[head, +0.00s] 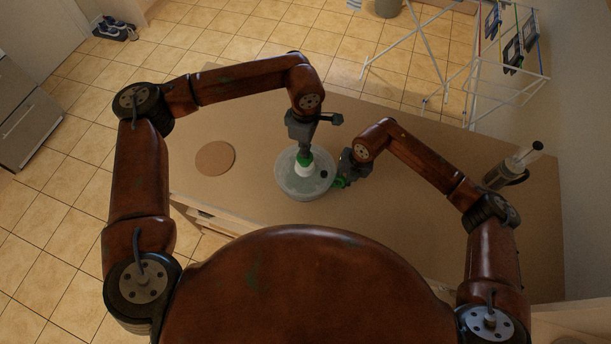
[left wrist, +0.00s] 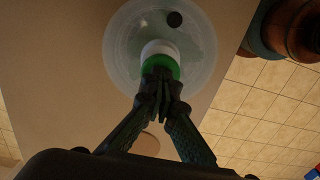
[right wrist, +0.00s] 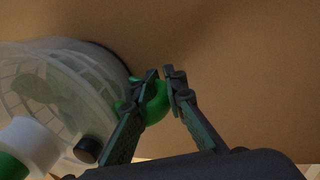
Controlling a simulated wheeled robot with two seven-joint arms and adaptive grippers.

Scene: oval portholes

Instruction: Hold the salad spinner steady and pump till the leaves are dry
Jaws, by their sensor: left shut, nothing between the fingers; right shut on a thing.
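The salad spinner (head: 303,187) stands on the table, a clear round bowl with a lid; it also shows in the left wrist view (left wrist: 120,50) and right wrist view (right wrist: 100,75). Pale green leaves (right wrist: 45,92) show through its wall. On the lid are a white and green pump (left wrist: 160,52) and a dark round button (right wrist: 88,149). My left gripper (left wrist: 160,76) is shut and empty, its fingertips at the pump's green top; I cannot tell whether they touch. My right gripper (right wrist: 161,82) is shut on the green side handle (right wrist: 155,102) at the spinner's edge.
A round brown board (head: 215,158) lies left of the spinner on the table (head: 400,250). A glass plunger jug (head: 505,172) stands at the right. A white drying rack (head: 430,60) stands on the floor behind. The table between board and spinner is clear.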

